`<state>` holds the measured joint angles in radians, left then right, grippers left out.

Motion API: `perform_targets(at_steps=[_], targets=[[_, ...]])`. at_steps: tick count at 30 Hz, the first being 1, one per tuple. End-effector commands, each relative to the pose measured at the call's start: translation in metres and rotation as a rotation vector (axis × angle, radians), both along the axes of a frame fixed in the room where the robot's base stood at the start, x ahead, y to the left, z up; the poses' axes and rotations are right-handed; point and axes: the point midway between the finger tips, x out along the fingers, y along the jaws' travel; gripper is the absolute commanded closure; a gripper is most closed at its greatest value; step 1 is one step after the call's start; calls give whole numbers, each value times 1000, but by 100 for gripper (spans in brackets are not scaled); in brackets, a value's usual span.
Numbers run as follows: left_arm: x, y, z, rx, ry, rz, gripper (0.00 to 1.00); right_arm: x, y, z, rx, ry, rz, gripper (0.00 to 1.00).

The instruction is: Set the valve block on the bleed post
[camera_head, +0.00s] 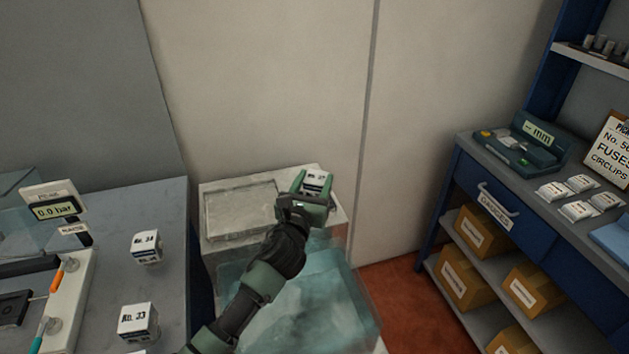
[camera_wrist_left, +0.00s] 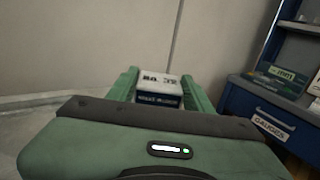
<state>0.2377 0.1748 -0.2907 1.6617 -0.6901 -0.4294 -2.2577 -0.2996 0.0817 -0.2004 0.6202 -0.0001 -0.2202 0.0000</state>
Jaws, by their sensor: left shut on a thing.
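My left gripper (camera_head: 306,190) reaches over a pale stand by the wall. It is shut on a small white block (camera_head: 316,178) with a black number on top, too small to read surely. In the left wrist view the block (camera_wrist_left: 159,86) sits between the green fingers (camera_wrist_left: 160,92), with a dark blue band of print on its near side. I cannot tell whether the block touches the stand. No post clearly marked as the bleed post shows. My right gripper is not in view.
Two numbered white blocks, one farther back (camera_head: 146,246) and one nearer (camera_head: 138,321), stand on the grey bench (camera_head: 172,208). A 0.0 bar gauge (camera_head: 55,211) is at left. The pale stand (camera_head: 212,187) has a translucent bin (camera_head: 340,317) before it. A blue shelf unit (camera_head: 484,205) stands at right.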

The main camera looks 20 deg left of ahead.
Motion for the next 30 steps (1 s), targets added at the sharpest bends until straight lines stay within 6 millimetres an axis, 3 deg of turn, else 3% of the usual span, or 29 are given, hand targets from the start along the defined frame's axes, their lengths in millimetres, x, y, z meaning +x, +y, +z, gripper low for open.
perform_targets(at_steps=[9, 10, 11, 22, 30], targets=[[0, 0, -5, 0, -5, -2, 100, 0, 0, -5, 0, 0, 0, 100], [0, 0, -4, 0, -5, -2, 46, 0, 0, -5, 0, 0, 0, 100], [0, 0, -4, 0, -5, -2, 40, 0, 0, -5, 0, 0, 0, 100], [-3, 0, -7, 1, 4, 0, 40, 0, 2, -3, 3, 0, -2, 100], [-24, 0, -6, 1, 3, 0, 40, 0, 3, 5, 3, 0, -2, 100]])
